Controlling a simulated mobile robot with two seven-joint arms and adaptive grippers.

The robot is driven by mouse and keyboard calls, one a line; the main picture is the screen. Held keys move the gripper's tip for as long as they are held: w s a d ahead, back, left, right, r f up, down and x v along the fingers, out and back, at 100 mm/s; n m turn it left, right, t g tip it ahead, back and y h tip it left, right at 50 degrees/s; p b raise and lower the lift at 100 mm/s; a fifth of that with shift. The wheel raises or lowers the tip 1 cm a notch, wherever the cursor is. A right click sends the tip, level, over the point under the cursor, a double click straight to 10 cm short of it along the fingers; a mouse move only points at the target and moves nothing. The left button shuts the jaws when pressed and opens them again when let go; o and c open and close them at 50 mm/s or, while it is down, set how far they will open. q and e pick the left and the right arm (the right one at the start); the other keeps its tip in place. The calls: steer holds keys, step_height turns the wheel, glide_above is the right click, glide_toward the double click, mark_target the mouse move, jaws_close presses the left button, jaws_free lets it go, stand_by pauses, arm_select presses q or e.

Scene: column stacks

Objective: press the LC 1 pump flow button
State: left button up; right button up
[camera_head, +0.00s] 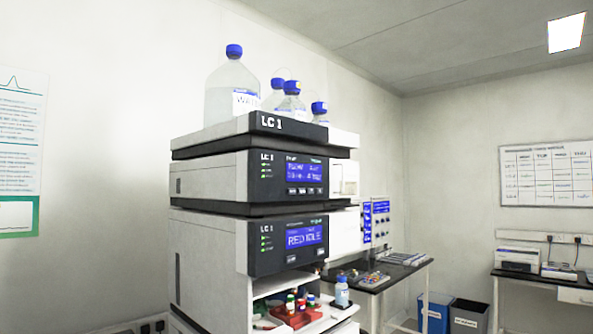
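The LC 1 stack (210,183) stands in the middle of the head view, a tower of white and dark modules. Its upper module, the pump (288,177), carries a blue lit display (303,172) with small text and a row of small buttons (301,191) beneath it. Which of these is the flow button is too small to read. The module below (288,245) has a blue display that appears to read "REDIOLE". Neither of my grippers is in view.
Several blue-capped bottles (232,88) stand on top of the stack. An open shelf below holds a red rack (292,316) and a small bottle (342,292). A dark-topped bench (400,273) and two bins (468,316) stand behind at right. A printer (517,259) sits on the far-right table.

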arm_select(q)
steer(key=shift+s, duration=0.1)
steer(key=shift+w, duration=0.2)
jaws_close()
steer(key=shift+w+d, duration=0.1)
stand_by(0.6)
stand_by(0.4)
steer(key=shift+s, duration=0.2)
